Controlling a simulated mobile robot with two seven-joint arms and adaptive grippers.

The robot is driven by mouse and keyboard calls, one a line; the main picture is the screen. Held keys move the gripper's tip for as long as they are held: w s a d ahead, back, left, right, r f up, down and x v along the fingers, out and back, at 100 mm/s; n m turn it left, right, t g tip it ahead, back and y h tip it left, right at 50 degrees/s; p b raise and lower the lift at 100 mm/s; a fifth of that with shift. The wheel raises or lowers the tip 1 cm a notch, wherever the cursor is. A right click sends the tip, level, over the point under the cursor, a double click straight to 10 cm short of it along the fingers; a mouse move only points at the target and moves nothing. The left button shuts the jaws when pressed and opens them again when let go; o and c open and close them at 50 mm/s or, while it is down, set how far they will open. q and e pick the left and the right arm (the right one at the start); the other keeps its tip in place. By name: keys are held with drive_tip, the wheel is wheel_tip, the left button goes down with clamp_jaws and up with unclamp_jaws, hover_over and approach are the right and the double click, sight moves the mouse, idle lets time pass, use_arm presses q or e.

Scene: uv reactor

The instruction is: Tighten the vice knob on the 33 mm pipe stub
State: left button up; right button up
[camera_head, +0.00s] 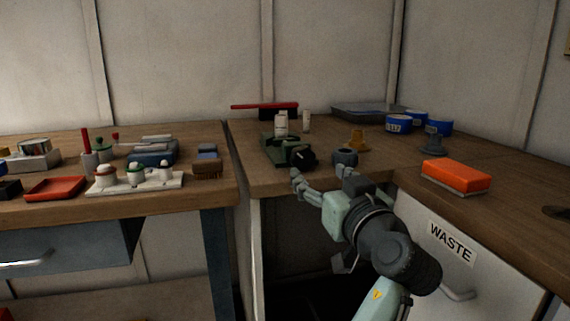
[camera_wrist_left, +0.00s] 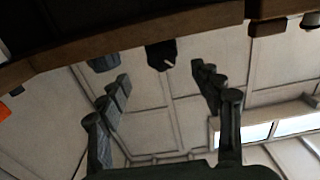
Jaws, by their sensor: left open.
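A green vice (camera_head: 274,147) stands on the wooden bench near its front edge. A pale pipe stub (camera_head: 281,124) stands upright at the vice. The vice's black knob (camera_head: 308,157) faces the front right; it also shows in the left wrist view (camera_wrist_left: 162,54), dark with a white mark. My left gripper (camera_head: 299,181) is just below and in front of the knob at the bench edge. In the wrist view its fingers (camera_wrist_left: 160,75) are spread and empty, with the knob beyond the tips, roughly centred between them. My right gripper is not in view.
An orange block (camera_head: 455,174) lies further right. A second pale stub (camera_head: 306,121) and a red-handled tool (camera_head: 265,106) are behind the vice.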

sight(304, 161)
use_arm(q)
drive_tip(key=p+x, duration=0.1)
drive_tip(key=x, duration=0.7)
drive_tip(key=shift+a+f, duration=0.1)
drive_tip(key=shift+a, duration=0.05)
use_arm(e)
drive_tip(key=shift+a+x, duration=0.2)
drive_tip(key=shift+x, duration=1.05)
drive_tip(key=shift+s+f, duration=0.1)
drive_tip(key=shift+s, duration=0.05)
use_arm(q)
drive_tip(key=c, duration=1.2)
drive_tip(key=shift+o, duration=0.2)
drive_tip(key=shift+m+p, duration=0.3)
drive_tip(key=shift+m, duration=0.1)
drive_tip(key=m+p, duration=0.1)
drive_tip(key=m, duration=0.1)
drive_tip(key=shift+m, duration=0.3)
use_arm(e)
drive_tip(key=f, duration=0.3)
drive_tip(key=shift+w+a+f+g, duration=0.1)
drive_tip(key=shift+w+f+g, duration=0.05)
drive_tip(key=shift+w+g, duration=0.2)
